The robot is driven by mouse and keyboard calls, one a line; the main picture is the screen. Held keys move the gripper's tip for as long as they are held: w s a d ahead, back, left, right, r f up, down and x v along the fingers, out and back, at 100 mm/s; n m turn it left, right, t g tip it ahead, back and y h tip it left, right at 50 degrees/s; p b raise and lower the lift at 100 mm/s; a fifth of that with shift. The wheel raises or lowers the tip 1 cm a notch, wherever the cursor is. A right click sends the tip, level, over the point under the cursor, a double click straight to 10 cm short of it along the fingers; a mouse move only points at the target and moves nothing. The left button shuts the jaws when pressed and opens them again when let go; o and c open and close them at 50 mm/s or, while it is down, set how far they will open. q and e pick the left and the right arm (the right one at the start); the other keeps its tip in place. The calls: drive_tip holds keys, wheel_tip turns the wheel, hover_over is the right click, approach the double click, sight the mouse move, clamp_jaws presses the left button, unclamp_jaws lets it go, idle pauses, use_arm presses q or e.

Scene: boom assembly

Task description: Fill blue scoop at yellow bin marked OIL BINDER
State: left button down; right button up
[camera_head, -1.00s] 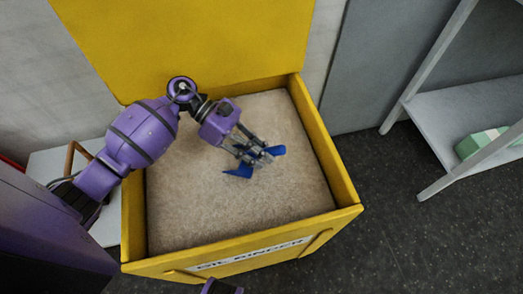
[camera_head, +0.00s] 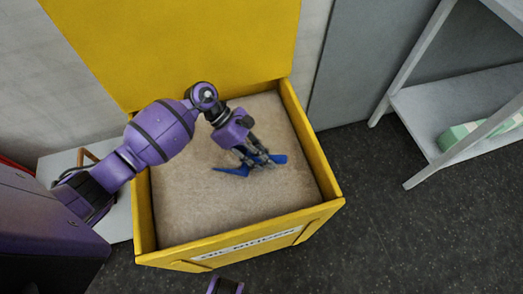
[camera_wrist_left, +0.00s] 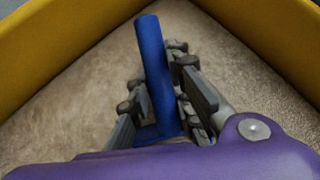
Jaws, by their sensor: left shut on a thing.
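The open yellow bin (camera_head: 322,168), with OIL BINDER lettering on its front, is in the middle of the head view. It holds pale tan granules (camera_head: 190,205). My left gripper (camera_head: 254,160) reaches over the bin from the left and is shut on the blue scoop (camera_head: 231,170). In the left wrist view, the scoop's blue handle (camera_wrist_left: 155,65) stands between the fingers, with the granules behind it. The scoop's bowl is mostly hidden there by my wrist. I cannot tell whether the scoop touches the granules or whether any are in it.
The bin's yellow lid (camera_head: 180,45) stands raised at the back. A grey shelf (camera_head: 430,110) with a green and white box (camera_head: 462,134) is at the right. A pale surface (camera_head: 118,215) stands left of the bin. Dark floor is clear at front right.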

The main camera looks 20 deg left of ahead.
use_arm(q)
drive_tip(key=shift+r+p, duration=0.3)
drive_tip(key=shift+r, duration=0.25)
wheel_tip(320, 180, up, 4)
drive_tip(key=p, duration=0.3)
drive_tip(key=shift+p, duration=0.4)
wheel_tip(320, 180, up, 13)
drive_tip(key=p, duration=0.6)
drive_tip(key=shift+p, duration=0.35)
use_arm(e)
drive_tip(key=w+r+t, duration=0.1)
drive_tip(key=w+r, duration=0.2)
drive_tip(key=r, duration=0.7)
drive_tip(key=shift+w+r, duration=0.15)
drive_tip(key=shift+w, duration=0.05)
drive_tip(key=shift+w+r, duration=0.1)
drive_tip(key=shift+w, duration=0.35)
